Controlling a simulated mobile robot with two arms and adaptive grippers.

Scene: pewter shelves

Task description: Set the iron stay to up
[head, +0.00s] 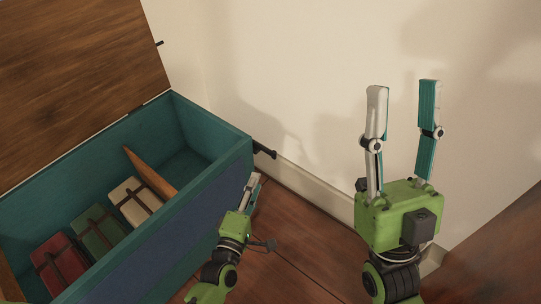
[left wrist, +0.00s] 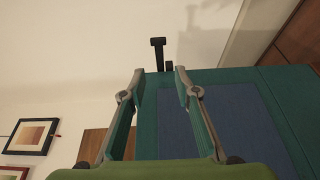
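The iron stay (head: 264,150) is a short black bar with a knobbed end. It sticks out from the right end of the teal chest (head: 215,134), near its top rim, pointing right and slightly down in the head view. In the left wrist view the stay (left wrist: 158,52) shows as a dark upright post with a wider head, beyond and between my fingertips. My left gripper (head: 256,180) is below the stay in the head view, apart from it. Its fingers (left wrist: 159,72) are spread and empty. My right gripper (head: 403,88) is open and empty, pointing up, well right of the chest.
The chest's wooden lid (head: 70,75) stands open, with a small black peg (head: 160,43) on its edge. Red, green and cream bundles (head: 135,200) and a wooden divider (head: 150,172) are inside. A pale wall (head: 290,60) is behind. Framed pictures (left wrist: 31,136) hang at left in the wrist view.

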